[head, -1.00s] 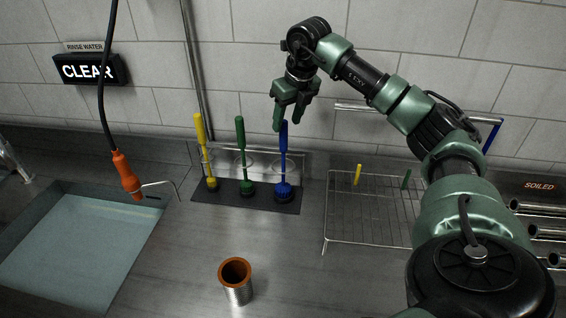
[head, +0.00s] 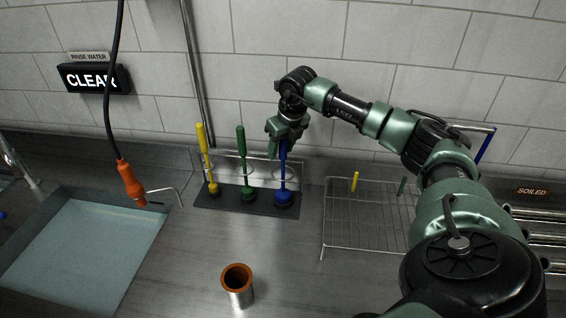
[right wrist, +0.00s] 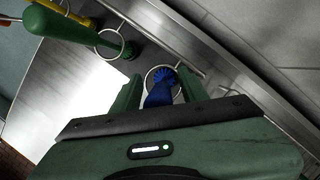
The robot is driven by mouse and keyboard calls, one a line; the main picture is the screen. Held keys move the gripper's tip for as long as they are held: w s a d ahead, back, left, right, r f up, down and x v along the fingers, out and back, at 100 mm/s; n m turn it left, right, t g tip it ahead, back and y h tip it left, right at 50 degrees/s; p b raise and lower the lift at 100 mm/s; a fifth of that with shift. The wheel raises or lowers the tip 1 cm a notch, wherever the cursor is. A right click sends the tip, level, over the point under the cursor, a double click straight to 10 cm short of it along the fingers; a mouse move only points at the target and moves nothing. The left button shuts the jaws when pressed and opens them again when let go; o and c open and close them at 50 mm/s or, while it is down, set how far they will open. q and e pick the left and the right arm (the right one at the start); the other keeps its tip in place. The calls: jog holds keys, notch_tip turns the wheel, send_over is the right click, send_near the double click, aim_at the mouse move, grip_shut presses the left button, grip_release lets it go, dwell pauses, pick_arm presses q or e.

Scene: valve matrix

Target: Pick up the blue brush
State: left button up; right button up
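The blue brush (head: 283,172) stands upright, bristles down, at the right end of a dark mat in a wire-ring holder (head: 240,168). My right gripper (head: 280,148) is lowered over the top of its handle from above. In the right wrist view the blue brush (right wrist: 159,92) shows between the two green fingers of my right gripper (right wrist: 160,92). Gaps show on both sides of the brush, so the gripper looks open. The handle's top is hidden by the gripper. My left gripper is not in view.
A green brush (head: 242,160) and a yellow brush (head: 205,155) stand to the left in the same holder. A wire rack (head: 350,225) is to the right, a metal cup (head: 238,285) in front, and a water basin (head: 80,245) at the left.

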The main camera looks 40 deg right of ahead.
grip_shut()
jog(key=shift+r, duration=0.15)
